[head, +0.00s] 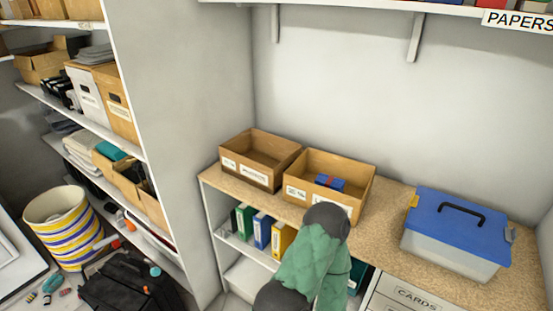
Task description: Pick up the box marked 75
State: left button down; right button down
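Two open brown cardboard boxes stand side by side on the speckled countertop (395,235). The left box (258,142) looks empty and has white labels on its front. The right box (350,167) also has white labels, and a small blue and red item (330,182) lies inside it. The label print is too small to read, so I cannot tell which box is marked 75. A green and dark grey form, which looks like part of my arm, covers some of the view just in front of the right box. Neither of my grippers shows.
A clear bin with a blue lid (460,225) stands on the counter at the right. Colored binders (262,230) fill the shelf below. A filled shelf unit (130,140) and a striped basket (62,225) are at the left. A wall shelf (400,7) runs above.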

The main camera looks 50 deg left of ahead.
aim_at(258, 158)
jog(key=u, duration=1.9)
